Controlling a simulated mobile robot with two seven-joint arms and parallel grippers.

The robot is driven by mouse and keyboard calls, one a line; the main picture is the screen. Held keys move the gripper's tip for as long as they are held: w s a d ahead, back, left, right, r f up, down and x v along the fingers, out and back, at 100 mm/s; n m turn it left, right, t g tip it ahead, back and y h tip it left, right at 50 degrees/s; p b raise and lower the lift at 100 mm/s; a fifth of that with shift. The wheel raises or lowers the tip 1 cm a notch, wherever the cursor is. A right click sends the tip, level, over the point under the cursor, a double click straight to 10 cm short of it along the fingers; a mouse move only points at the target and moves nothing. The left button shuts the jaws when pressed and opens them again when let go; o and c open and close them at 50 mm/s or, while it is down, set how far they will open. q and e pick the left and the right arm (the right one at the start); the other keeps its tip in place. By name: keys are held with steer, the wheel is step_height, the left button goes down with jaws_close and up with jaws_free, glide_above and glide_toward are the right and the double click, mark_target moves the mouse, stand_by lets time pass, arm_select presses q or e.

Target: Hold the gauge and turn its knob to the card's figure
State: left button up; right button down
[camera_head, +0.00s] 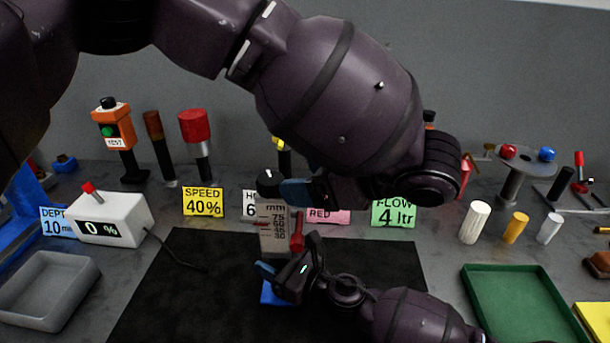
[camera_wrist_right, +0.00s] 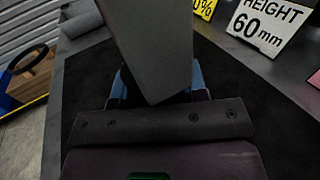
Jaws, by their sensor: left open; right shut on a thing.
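The gauge (camera_head: 272,232) is a pale upright block with a mm scale and a black knob (camera_head: 268,182) with a white mark on top. A red piece (camera_head: 297,230) shows at its right side; I cannot read the setting. My right gripper (camera_head: 272,277) is shut on the gauge's lower part; in the right wrist view the grey block (camera_wrist_right: 155,45) stands between blue fingertips. My left gripper (camera_head: 288,190) is open beside the knob; contact is unclear. The height card (camera_head: 249,204) is partly hidden in the head view but reads HEIGHT 60 mm in the right wrist view (camera_wrist_right: 262,25).
Other cards, SPEED 40% (camera_head: 203,202) and FLOW 4 ltr (camera_head: 393,213), stand behind the black mat (camera_head: 170,290). A white display box (camera_head: 110,218) and grey tray (camera_head: 45,290) are left. A green tray (camera_head: 520,300) and several cylinders are right.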

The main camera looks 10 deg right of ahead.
steer(key=c, duration=0.6)
jaws_free()
steer(key=shift+d+f, duration=0.1)
steer(key=shift+d, duration=0.05)
